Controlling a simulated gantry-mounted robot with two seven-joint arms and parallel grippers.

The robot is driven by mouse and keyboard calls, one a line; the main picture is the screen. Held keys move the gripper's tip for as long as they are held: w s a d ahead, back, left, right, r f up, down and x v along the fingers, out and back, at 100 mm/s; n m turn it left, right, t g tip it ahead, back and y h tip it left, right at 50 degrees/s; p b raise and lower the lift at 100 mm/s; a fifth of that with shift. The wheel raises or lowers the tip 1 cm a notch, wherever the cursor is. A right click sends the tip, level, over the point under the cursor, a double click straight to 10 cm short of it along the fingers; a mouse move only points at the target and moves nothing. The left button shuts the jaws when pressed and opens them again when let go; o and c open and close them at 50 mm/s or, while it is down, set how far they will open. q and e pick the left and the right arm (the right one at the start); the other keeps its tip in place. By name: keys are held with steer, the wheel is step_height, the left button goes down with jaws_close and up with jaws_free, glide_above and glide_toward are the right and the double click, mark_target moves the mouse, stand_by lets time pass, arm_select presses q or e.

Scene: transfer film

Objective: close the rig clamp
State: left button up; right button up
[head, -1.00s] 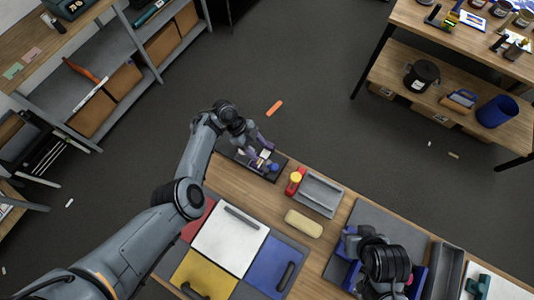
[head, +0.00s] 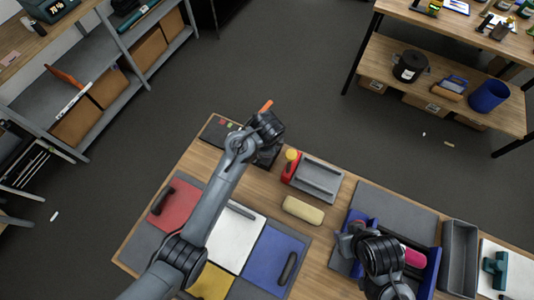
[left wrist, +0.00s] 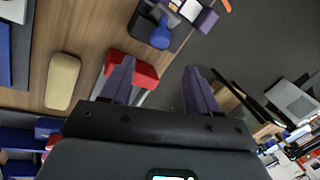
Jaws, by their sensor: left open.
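The rig (left wrist: 178,22) shows at the top of the left wrist view: a dark base with a white block, purple parts and a blue knob (left wrist: 160,36). I cannot tell whether its clamp is open or shut. In the head view my left arm hides most of the rig; the left end of its dark base (head: 216,131) shows at the table's far edge. My left gripper (left wrist: 158,88) is open and empty, apart from the rig, with its purple fingers spread over the table edge by a red holder. My right gripper (head: 350,240) is over the blue bin; its fingers are unclear.
The red holder (head: 290,168) with a yellow top and a grey tray (head: 318,178) stand close to the rig. A yellowish block (head: 303,210) lies nearer. Coloured panels (head: 275,255), a blue bin (head: 432,270) and a grey bin (head: 458,258) fill much of the table. Open floor lies beyond.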

arm_select(q)
steer(key=x, duration=1)
steer(key=shift+c, duration=0.3)
steer(key=c, duration=1)
